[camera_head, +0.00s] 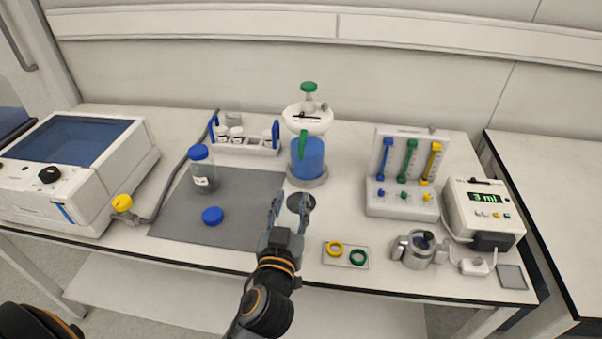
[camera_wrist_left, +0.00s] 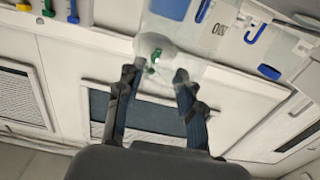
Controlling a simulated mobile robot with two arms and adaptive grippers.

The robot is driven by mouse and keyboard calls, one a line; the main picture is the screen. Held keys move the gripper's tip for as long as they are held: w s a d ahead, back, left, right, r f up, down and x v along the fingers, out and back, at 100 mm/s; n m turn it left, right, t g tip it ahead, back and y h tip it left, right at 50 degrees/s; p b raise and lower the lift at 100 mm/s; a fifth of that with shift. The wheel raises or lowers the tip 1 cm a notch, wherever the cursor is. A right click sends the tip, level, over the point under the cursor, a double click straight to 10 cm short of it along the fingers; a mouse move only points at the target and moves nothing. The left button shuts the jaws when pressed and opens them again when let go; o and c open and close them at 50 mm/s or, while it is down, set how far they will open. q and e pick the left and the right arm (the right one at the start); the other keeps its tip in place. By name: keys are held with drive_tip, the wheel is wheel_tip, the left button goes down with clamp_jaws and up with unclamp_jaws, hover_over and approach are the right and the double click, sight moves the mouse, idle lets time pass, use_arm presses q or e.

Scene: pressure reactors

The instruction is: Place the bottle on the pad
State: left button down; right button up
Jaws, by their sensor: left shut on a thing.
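My left gripper (camera_head: 288,204) is over the front middle of the table, just right of the grey pad (camera_head: 252,190). In the left wrist view, its fingers (camera_wrist_left: 157,80) close on a clear object, seemingly a bottle (camera_wrist_left: 215,72); its outline is faint there and hardly shows in the head view. A clear bottle with a blue cap (camera_head: 201,176) stands upright on the pad's left part, apart from the gripper. A loose blue cap (camera_head: 212,216) lies on the pad. My right gripper is out of view.
Behind the gripper stands a blue vessel (camera_head: 313,160) with a green handle and a white top. A vial rack (camera_head: 245,148) is behind the pad. A valve panel (camera_head: 402,200), yellow and green rings (camera_head: 346,256) and a metal pot (camera_head: 419,251) are to the right.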

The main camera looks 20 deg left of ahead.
sight(301, 157)
use_arm(q)
drive_tip(key=p+x, duration=0.2)
drive_tip(key=x, duration=1.1)
drive_tip(key=shift+w+a+r+p, duration=0.1)
drive_tip(key=shift+w+a+p, duration=0.1)
drive_tip(key=shift+w+p, duration=0.1)
drive_tip(key=shift+s+f, duration=0.1)
drive_tip(key=shift+f, duration=0.8)
